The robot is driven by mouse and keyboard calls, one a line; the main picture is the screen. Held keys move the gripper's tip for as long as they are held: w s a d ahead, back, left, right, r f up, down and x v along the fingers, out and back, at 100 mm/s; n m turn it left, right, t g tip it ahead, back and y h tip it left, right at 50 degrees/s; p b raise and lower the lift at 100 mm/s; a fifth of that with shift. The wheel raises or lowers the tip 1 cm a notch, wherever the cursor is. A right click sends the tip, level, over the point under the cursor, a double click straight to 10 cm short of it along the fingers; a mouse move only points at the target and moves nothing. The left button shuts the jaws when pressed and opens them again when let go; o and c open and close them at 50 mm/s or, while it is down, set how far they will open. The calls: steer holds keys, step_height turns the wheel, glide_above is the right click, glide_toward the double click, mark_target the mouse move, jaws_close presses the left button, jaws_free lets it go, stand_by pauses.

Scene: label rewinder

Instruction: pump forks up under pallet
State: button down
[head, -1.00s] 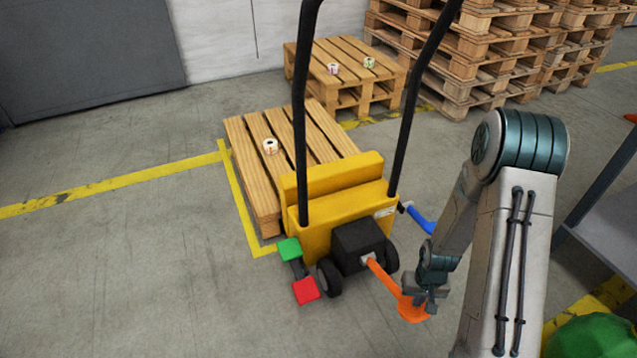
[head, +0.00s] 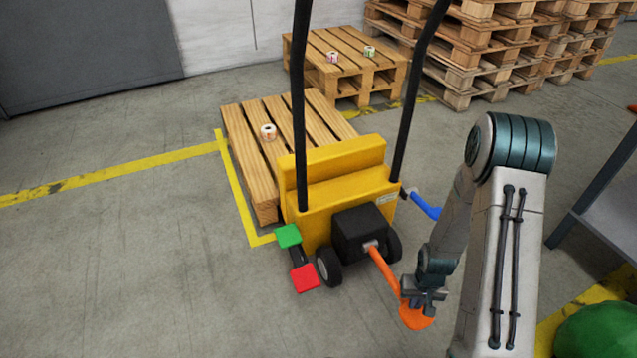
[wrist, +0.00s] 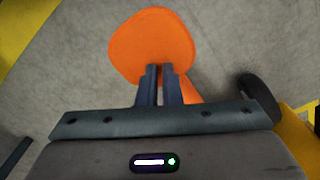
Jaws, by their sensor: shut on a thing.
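A yellow pallet truck (head: 340,187) with two tall black handle bars stands at the front end of a wooden pallet (head: 250,150). Its forks are hidden beneath the pallet. A small label roll (head: 268,131) stands on the pallet boards. An orange pump lever (head: 383,270) slopes down to the right from the truck's black box and ends in a wide orange paddle (head: 417,318). My gripper (head: 412,303) is shut on the lever at the paddle. In the wrist view my two fingers (wrist: 159,70) close at the paddle's near edge (wrist: 150,40).
A green pedal (head: 288,236) and a red pedal (head: 305,278) stick out at the truck's left; a blue lever (head: 425,206) is at its right. Another pallet (head: 370,80) with two rolls and pallet stacks (head: 480,50) stand behind. Floor at left is clear.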

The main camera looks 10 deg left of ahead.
steer(key=f, duration=0.1)
steer(key=f+b, duration=0.1)
steer(key=f, duration=0.1)
steer(key=shift+w+a+f, duration=0.25)
steer(key=shift+w, duration=0.05)
steer(key=shift+w+d+r, duration=0.1)
steer(key=shift+r, duration=0.45)
step_height(320, 180, up, 12)
steer(key=p, duration=0.9)
steer(key=shift+s+p, duration=0.25)
steer(key=shift+p, duration=0.05)
